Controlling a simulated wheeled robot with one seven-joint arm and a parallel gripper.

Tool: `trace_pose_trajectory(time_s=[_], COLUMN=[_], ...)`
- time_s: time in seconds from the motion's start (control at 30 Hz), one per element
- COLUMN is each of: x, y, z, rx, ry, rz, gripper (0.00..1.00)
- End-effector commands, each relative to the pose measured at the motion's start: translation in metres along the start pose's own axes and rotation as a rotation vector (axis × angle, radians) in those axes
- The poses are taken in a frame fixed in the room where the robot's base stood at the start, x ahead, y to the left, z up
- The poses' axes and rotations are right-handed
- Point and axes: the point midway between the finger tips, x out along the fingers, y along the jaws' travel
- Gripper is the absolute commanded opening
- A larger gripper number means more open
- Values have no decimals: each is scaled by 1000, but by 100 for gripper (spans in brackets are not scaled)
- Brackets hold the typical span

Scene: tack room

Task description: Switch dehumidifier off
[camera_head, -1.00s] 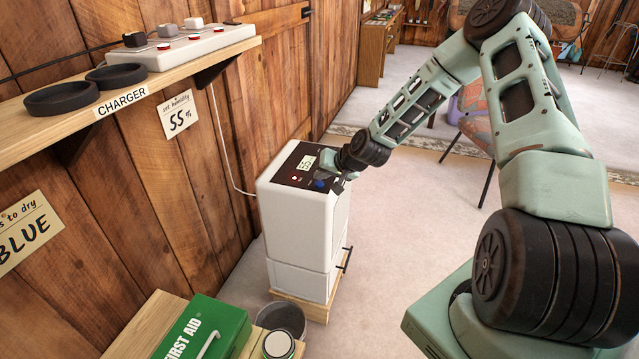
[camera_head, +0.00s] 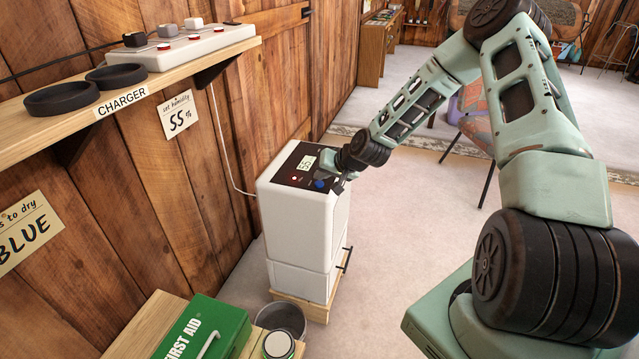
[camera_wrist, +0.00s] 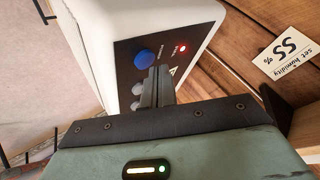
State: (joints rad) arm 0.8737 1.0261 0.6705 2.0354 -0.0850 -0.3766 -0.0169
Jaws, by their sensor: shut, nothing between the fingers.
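The dehumidifier (camera_head: 297,225) is a white upright box beside the plank wall. Its dark top panel (camera_head: 282,177) carries a lit display (camera_head: 306,163) that seems to read 55, a glowing red light (camera_head: 294,178) and a blue round knob or button (camera_head: 320,184). The wrist view shows the blue control (camera_wrist: 143,58), the lit red light (camera_wrist: 182,48) and grey round controls (camera_wrist: 139,89) partly behind the fingers. My gripper (camera_wrist: 160,74) is shut and empty, its fingertips over the panel close to the blue control. I cannot tell whether they touch the panel.
A shelf (camera_head: 190,62) marked CHARGER juts from the wall at upper left, holding a charger and dark rings. A "set humidity 55%" card (camera_head: 177,115) hangs below it. A green first aid box (camera_head: 205,332) and a grey bin (camera_head: 283,318) stand in front.

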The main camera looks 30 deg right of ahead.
Motion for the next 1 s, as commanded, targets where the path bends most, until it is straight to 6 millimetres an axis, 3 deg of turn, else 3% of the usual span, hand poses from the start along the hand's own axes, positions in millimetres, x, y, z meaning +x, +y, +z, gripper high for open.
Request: trace_pose_trajectory(time_s=[1.0], x=[6], y=[5], z=[5], rx=[0], ry=[0], rz=[0], gripper=[0])
